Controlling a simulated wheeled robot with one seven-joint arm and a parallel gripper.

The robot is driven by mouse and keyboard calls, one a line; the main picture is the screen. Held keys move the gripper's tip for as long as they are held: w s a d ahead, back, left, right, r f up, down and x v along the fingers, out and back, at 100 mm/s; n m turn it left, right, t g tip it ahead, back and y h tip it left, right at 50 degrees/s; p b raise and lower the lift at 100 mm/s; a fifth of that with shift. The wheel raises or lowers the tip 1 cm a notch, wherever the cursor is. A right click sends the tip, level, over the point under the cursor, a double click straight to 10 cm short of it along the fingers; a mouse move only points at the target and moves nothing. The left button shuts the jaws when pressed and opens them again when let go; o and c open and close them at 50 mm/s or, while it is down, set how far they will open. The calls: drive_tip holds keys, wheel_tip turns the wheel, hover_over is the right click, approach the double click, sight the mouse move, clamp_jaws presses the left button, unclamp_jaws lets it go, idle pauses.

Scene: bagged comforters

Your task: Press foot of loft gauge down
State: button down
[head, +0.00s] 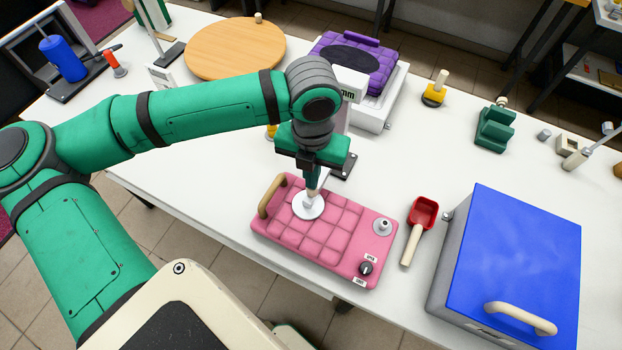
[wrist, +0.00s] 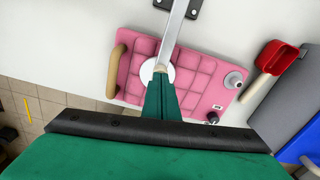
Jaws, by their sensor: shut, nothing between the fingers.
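The loft gauge's foot, a round white disc (head: 308,206), is over the quilted pink bagged comforter (head: 338,250), close to or on its surface; any gap or dent cannot be made out. The gauge's display (head: 350,84), reading "mm", is partly hidden behind my arm. My gripper (head: 312,190) points down, fingers shut, with its tips right at the top of the foot; contact is hard to tell. In the wrist view the disc (wrist: 148,74) shows around the closed fingertips (wrist: 160,72), with the gauge's metal post (wrist: 174,35) beyond.
A red scoop (head: 423,214) and a blue-lidded box (head: 515,260) stand right of the pink comforter. A purple bagged comforter (head: 375,50) on a white scale lies behind, beside a round wooden board (head: 235,48). The white table is clear between the pink comforter and the green block (head: 495,130).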

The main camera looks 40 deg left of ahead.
drive_tip(key=shift+r, duration=2.95)
wheel_tip(320, 180, up, 11)
drive_tip(key=shift+f, duration=0.1)
